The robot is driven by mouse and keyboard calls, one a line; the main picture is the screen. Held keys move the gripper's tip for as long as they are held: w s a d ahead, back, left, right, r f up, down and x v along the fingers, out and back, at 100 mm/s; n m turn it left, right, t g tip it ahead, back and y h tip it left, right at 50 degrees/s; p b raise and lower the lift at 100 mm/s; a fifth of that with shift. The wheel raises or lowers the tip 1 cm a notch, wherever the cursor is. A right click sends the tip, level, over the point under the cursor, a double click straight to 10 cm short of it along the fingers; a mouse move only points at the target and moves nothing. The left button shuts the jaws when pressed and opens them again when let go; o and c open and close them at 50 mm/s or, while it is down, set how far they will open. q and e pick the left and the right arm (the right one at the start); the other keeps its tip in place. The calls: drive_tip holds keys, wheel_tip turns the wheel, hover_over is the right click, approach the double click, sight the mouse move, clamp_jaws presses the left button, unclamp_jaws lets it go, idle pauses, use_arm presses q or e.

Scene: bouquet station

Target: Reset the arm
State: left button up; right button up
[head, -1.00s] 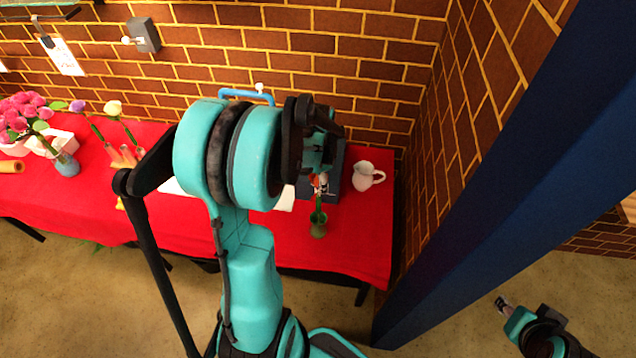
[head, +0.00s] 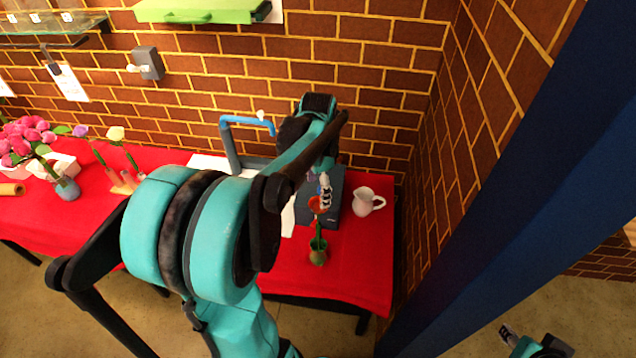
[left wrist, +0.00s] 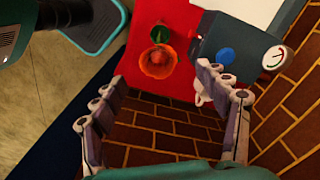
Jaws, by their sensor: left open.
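My left arm comes in from the left and reaches over the red table. Its gripper (head: 325,190) shows small at the far end, just above an orange-red flower (head: 318,205) that stands in a small olive vase (head: 318,256). In the left wrist view the gripper (left wrist: 161,82) is open with nothing between its fingers. The orange flower (left wrist: 158,62) shows beyond the fingertips, apart from them. My right gripper (head: 507,332) is low at the right edge, away from the table; its jaws are too small to read.
A white jug (head: 363,202) stands right of a dark box (head: 333,211) on the red table (head: 350,265). A blue pipe (head: 247,121) rises behind. Pink flowers (head: 25,138) are at far left. A brick wall (head: 385,85) backs the table; a blue pillar (head: 500,220) stands right.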

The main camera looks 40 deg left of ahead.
use_arm(q)
drive_tip(key=shift+r, duration=1.05)
drive_tip(key=s+d+f+n+t+b, duration=0.3)
drive_tip(key=d+f+b, duration=0.3)
drive_tip(key=d, duration=0.3)
drive_tip(key=s+d+f+n+t+b, duration=0.3)
drive_tip(key=d+f+b, duration=0.3)
drive_tip(key=d, duration=0.3)
drive_tip(key=shift+s+d+t, duration=0.15)
drive_tip(key=shift+s+t, duration=0.45)
drive_tip(key=shift+s, duration=0.1)
